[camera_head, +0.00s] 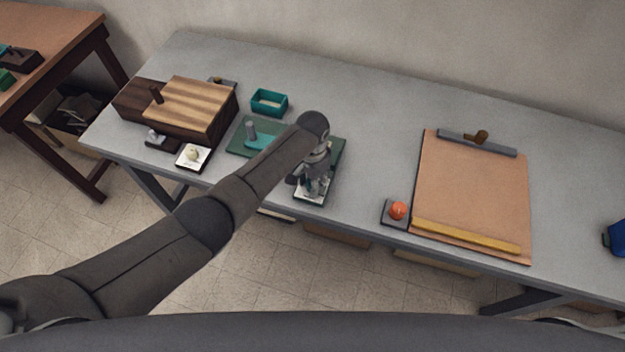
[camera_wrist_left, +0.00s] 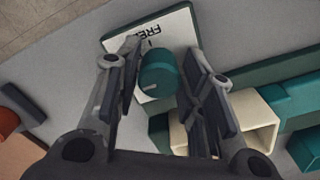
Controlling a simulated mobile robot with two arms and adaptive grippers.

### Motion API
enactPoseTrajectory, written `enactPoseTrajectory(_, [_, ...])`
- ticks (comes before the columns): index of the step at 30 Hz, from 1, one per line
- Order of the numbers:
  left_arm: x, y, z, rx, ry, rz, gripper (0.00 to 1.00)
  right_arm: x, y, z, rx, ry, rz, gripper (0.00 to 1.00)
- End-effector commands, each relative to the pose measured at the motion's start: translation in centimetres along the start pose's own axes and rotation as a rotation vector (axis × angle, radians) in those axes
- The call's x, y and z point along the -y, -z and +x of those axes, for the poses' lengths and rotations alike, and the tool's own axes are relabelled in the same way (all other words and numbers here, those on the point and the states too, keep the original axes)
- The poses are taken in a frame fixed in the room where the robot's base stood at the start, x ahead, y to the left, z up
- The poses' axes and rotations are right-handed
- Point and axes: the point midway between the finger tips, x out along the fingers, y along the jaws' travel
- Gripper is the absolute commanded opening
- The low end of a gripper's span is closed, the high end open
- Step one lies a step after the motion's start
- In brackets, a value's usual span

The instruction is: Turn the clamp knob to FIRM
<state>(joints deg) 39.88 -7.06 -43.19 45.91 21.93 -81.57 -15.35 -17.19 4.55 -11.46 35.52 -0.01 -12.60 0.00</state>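A teal round knob (camera_wrist_left: 157,75) stands on a white label plate (camera_wrist_left: 178,32) in the left wrist view. The plate reads FREE, upside down, beside the knob. No FIRM lettering shows. A small pale mark is on the knob's side. My left gripper (camera_wrist_left: 163,52) is open, with one finger on either side of the knob; I cannot tell whether they touch it. In the head view my left gripper (camera_head: 314,187) points down over the white plate (camera_head: 309,198) at the front of a green board (camera_head: 333,158), and hides the knob. My right gripper is not in view.
A teal tray (camera_head: 269,102) lies behind the green board. A cream bracket (camera_wrist_left: 255,120) is close to the right finger.

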Motion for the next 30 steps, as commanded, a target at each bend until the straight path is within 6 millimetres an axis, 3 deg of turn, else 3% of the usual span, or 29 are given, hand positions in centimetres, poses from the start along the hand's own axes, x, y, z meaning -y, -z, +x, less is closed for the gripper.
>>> enactPoseTrajectory(3, [0.0, 0.0, 0.0, 0.0, 0.0, 0.001, 0.53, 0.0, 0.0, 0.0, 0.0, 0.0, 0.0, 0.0])
enactPoseTrajectory(16, [0.0, 0.1, -0.8, -0.002, 0.0, 0.002, 0.53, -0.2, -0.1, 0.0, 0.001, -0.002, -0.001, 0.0])
enactPoseTrajectory(20, [0.0, 0.1, -2.4, -0.005, 0.0, 0.003, 0.53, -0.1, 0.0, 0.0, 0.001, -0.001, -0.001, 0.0])
enactPoseTrajectory(30, [0.0, 0.1, -9.1, -0.004, 0.001, 0.002, 0.53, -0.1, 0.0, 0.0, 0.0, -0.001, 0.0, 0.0])
